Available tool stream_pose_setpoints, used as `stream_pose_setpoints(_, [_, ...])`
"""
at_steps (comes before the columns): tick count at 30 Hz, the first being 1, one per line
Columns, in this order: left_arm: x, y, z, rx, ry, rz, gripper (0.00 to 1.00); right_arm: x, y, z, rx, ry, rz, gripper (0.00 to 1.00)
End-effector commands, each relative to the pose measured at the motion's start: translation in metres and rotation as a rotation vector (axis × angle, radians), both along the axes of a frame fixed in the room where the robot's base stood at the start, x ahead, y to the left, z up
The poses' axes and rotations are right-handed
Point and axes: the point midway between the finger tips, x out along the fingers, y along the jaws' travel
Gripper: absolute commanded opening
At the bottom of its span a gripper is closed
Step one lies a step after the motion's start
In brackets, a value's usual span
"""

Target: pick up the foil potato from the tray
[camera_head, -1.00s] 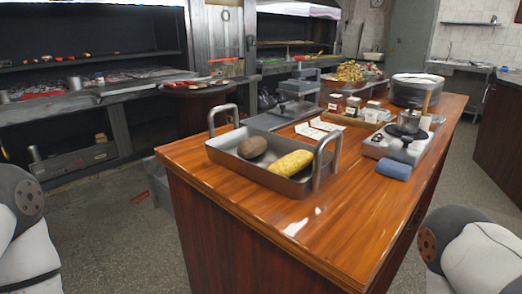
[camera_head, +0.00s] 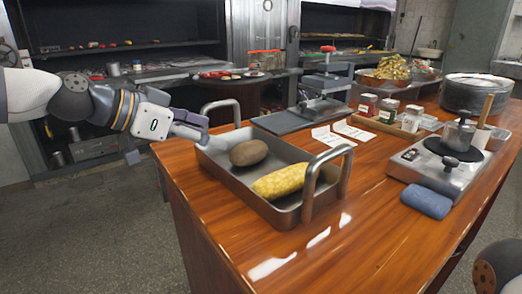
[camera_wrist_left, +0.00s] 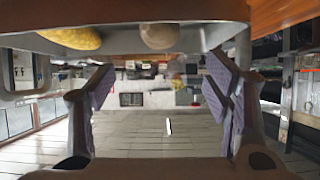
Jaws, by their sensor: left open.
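The potato (camera_head: 249,153) is a dull brown-grey oval, with no shiny foil evident. It lies in a grey metal tray (camera_head: 262,208) with two upright loop handles, beside a yellow corn cob (camera_head: 279,181). My left gripper (camera_head: 172,145) is open and empty, just outside the tray's left side, with the potato to its right. In the left wrist view its spread fingers (camera_wrist_left: 162,85) have nothing between them. The potato (camera_wrist_left: 160,36) and corn (camera_wrist_left: 72,38) show at the top of that view, beyond the tray wall. My right gripper is out of view.
The tray stands on a glossy wooden counter (camera_head: 345,235). Spice jars (camera_head: 388,111), a scale-like appliance (camera_head: 435,168) and a blue cloth (camera_head: 427,200) lie to the right. Counter in front of the tray is clear.

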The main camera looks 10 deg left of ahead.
Motion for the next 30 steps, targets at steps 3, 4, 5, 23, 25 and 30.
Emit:
stream_pose_setpoints(3, [0.018,-0.017,-0.027,0.003,0.017,-0.002,0.71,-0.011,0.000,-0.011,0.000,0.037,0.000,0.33])
stream_pose_setpoints(4, [0.022,-0.021,-0.029,0.002,0.018,-0.001,0.71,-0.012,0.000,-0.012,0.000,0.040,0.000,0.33])
stream_pose_setpoints(5, [0.025,-0.024,-0.031,0.003,0.017,-0.001,0.71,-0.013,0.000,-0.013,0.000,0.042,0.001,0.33])
stream_pose_setpoints(23, [0.064,-0.060,-0.058,-0.001,0.008,0.002,0.71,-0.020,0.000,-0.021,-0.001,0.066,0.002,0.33])
stream_pose_setpoints(25, [0.063,-0.060,-0.058,-0.001,0.008,0.002,0.64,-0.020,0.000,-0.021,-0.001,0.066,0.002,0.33])
stream_pose_setpoints(30, [0.063,-0.060,-0.059,-0.001,0.008,0.002,0.26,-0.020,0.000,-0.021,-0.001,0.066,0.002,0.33])
